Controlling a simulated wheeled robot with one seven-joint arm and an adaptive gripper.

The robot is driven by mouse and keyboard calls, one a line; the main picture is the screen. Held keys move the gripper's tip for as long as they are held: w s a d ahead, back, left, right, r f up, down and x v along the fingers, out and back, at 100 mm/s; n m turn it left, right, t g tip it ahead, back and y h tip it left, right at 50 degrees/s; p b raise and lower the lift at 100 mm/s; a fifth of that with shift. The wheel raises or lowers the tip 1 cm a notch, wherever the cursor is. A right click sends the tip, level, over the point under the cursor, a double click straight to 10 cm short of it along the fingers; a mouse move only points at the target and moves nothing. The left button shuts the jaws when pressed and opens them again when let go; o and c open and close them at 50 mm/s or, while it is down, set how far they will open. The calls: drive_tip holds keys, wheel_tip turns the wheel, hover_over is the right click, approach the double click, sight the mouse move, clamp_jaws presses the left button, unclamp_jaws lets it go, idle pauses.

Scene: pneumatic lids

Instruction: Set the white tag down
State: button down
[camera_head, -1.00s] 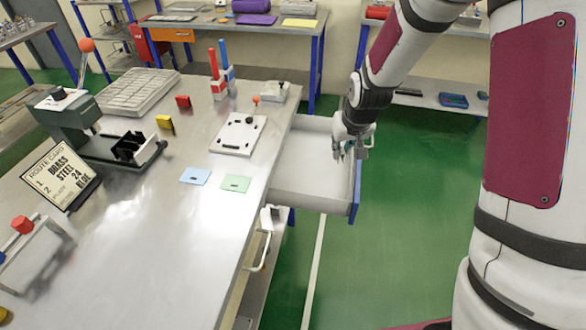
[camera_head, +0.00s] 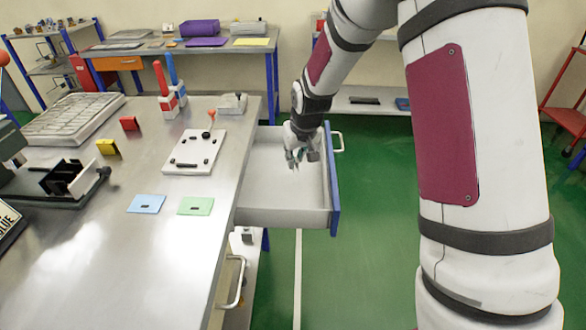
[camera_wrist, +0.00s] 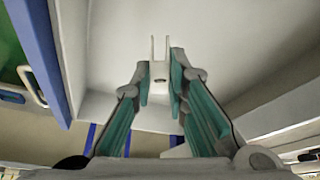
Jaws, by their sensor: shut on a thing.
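My gripper (camera_head: 298,160) hangs over the open drawer (camera_head: 270,215) at the right side of the steel table. In the wrist view my teal-padded fingers (camera_wrist: 160,85) are close together, shut on a small white piece with two upright prongs, which looks like the white tag (camera_wrist: 158,72). The pale drawer interior (camera_wrist: 115,60) lies behind it. I cannot tell whether the tag touches the drawer floor. In the head view the tag is too small to make out.
The drawer has a blue front (camera_head: 334,180) with a handle. On the table (camera_head: 110,260) are a blue card (camera_head: 146,204), a green card (camera_head: 195,206), a white plate with a red-knobbed lever (camera_head: 194,152), and red and yellow blocks. Green floor lies to the right.

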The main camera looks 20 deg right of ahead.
sight(297, 162)
drive_tip(key=shift+f, duration=1.9)
drive_tip(key=shift+f, duration=0.1)
drive_tip(key=c, duration=1.6)
unclamp_jaws()
drive_tip(key=shift+o, duration=0.2)
drive_tip(key=shift+r, duration=0.4)
drive_tip(key=p+v, duration=0.1)
drive_tip(key=v, duration=1.1)
drive_tip(key=s+r+g, duration=0.1)
drive_tip(key=s+r, duration=0.4)
drive_tip(key=s, duration=0.3)
drive_tip(key=s+r, duration=0.6)
drive_tip(key=s, duration=0.3)
drive_tip(key=s+r+m+g, duration=0.1)
drive_tip(key=s, duration=1.8)
drive_tip(key=shift+r, duration=0.2)
